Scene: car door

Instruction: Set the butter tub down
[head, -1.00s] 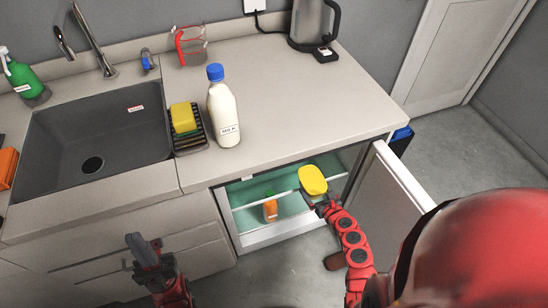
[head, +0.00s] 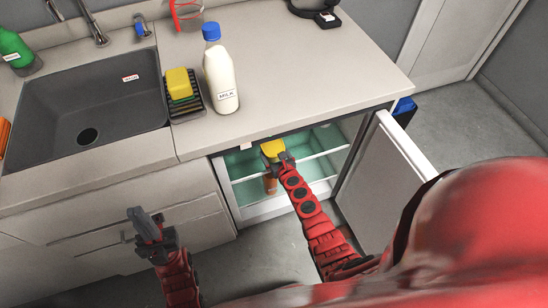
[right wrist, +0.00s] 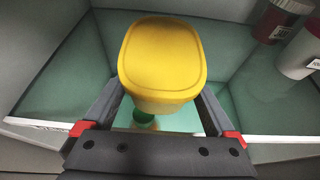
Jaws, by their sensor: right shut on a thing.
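The butter tub has a yellow lid and a pale body. It fills the middle of the right wrist view (right wrist: 162,62), and its lid shows in the head view (head: 272,149) at the open fridge. My right gripper (head: 280,160) is shut on the tub, with a finger on each side of it. The tub is over the fridge's upper glass shelf (right wrist: 60,85); I cannot tell whether it touches the shelf. My left gripper (head: 146,222) is empty in front of the drawers; its fingers look apart.
The fridge door (head: 392,165) stands open to the right. An orange bottle (head: 269,184) stands below. A milk bottle (head: 221,75) is on the counter.

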